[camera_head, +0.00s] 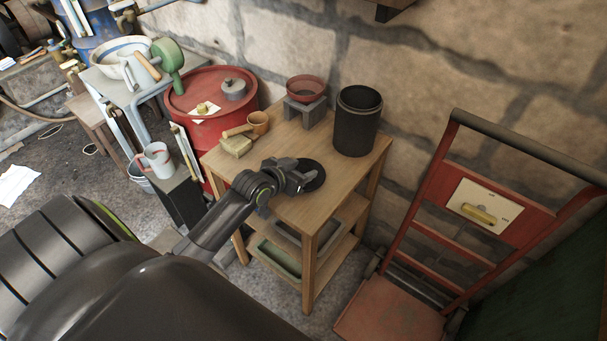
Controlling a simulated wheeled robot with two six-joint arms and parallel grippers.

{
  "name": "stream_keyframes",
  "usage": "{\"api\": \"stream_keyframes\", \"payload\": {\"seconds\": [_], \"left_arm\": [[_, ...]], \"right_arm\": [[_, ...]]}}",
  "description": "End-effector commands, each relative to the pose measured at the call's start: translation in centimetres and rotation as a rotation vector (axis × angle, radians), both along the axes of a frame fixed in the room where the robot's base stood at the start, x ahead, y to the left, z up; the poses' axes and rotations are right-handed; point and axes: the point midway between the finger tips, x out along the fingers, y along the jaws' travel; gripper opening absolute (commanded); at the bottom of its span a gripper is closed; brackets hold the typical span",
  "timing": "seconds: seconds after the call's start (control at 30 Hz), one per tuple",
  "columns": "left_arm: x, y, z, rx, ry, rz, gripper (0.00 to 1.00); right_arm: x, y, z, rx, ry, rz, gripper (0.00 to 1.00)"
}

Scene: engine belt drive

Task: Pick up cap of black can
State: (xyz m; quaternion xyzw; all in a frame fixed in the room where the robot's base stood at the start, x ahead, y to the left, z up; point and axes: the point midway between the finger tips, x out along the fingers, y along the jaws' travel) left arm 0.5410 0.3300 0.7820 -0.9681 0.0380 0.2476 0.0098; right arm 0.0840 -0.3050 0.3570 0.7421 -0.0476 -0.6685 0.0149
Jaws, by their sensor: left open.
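The black can (355,128) stands upright and uncovered at the back right of the wooden table. Its round black cap (313,172) lies flat on the table in front of the can, to its left. My left gripper (300,179) is open at the cap's left side and hides part of it. I cannot tell whether the fingers touch the cap. My right gripper is not in view.
On the wooden table (345,180), a red bowl (306,89) sits on a grey block, with a small brown cup (258,122) and a yellowish block (236,146) at left. A red drum (205,125) stands behind; a red hand truck (440,215) stands right.

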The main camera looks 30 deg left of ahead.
Motion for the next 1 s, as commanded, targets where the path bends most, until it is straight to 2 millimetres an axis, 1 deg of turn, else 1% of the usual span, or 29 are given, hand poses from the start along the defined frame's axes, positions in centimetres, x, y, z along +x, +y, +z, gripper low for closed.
{"api": "stream_keyframes", "payload": {"seconds": [0.13,0.17,0.5,0.53,0.77,0.83,0.93,1.0], "left_arm": [[0.0,0.0,0.0,0.0,0.0,0.0,0.48],[0.0,0.0,0.0,0.0,0.0,0.0,0.46],[0.0,0.0,0.0,0.0,0.0,0.0,0.02],[0.0,0.0,0.0,0.0,0.0,0.0,0.0],[0.0,0.0,0.1,0.0,-0.001,0.0,0.0],[0.0,0.0,0.4,0.0,-0.002,0.0,0.0],[0.0,0.0,1.6,0.002,-0.004,-0.001,0.0],[0.1,0.0,2.9,0.003,-0.005,-0.002,0.0]], "right_arm": [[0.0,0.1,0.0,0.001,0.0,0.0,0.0],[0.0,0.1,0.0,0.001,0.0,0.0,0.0],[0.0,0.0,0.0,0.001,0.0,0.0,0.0],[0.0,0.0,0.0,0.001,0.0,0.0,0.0],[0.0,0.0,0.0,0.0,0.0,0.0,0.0],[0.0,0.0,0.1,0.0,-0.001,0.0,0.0],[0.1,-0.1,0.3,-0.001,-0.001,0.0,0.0],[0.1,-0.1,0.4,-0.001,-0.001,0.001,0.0]]}}
